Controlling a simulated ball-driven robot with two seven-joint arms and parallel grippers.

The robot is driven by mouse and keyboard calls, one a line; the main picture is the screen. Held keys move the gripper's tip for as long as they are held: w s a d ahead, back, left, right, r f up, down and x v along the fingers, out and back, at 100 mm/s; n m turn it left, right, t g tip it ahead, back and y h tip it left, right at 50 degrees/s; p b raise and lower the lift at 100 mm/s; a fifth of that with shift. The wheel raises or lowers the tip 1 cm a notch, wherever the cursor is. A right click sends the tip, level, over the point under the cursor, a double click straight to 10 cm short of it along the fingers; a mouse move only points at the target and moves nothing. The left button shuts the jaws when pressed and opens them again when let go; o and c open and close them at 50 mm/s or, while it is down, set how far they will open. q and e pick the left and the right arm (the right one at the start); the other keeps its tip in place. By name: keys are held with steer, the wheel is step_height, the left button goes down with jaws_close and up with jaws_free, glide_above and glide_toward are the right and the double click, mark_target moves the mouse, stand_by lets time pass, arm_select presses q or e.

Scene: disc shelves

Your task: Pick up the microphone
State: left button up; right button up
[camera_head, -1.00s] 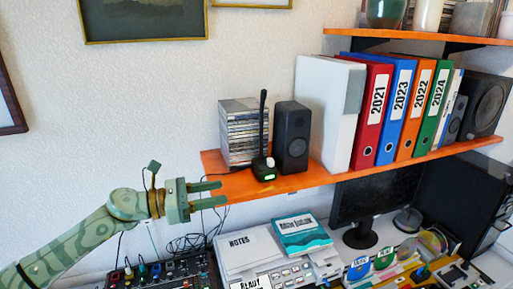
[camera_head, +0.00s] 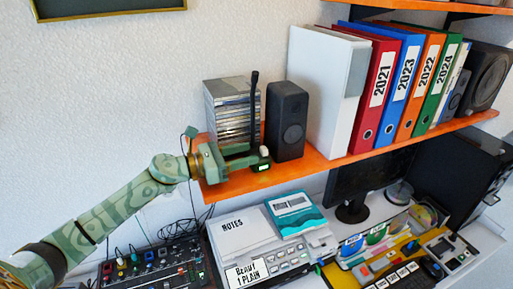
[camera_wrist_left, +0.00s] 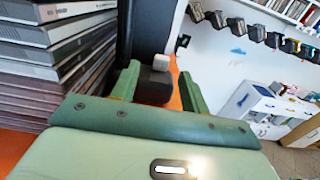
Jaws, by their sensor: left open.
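The microphone (camera_head: 262,164), a small black desk unit with a tall thin black stem, a pale knob and a green-lit front, stands on the orange shelf (camera_head: 310,161). It also shows in the left wrist view (camera_wrist_left: 155,88), its dark base and pale knob between the fingers and its stem at the left. My left gripper (camera_head: 251,156) is open, its fingers pointing right at the microphone's base; it shows too in the left wrist view (camera_wrist_left: 159,76). Whether the fingers touch the base I cannot tell. My right gripper is not in view.
A stack of disc cases (camera_head: 230,112) stands close behind the microphone, and a black speaker (camera_head: 286,120) stands right of it. A mixer (camera_head: 155,270) and notes (camera_head: 240,230) lie below.

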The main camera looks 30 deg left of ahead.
mark_target(261, 150)
arm_select(q)
steer(key=p+x, duration=0.1)
steer(key=x, duration=0.3)
steer(key=shift+w+d+r+p, duration=0.15)
steer(key=shift+w+d+p, duration=0.05)
steer(key=shift+d+p, duration=0.15)
steer(key=shift+w+d, duration=0.3)
steer(key=shift+w, duration=0.1)
steer(key=shift+s+a, duration=0.1)
steer(key=shift+s, duration=0.05)
steer(key=shift+c, duration=0.6)
jaws_close()
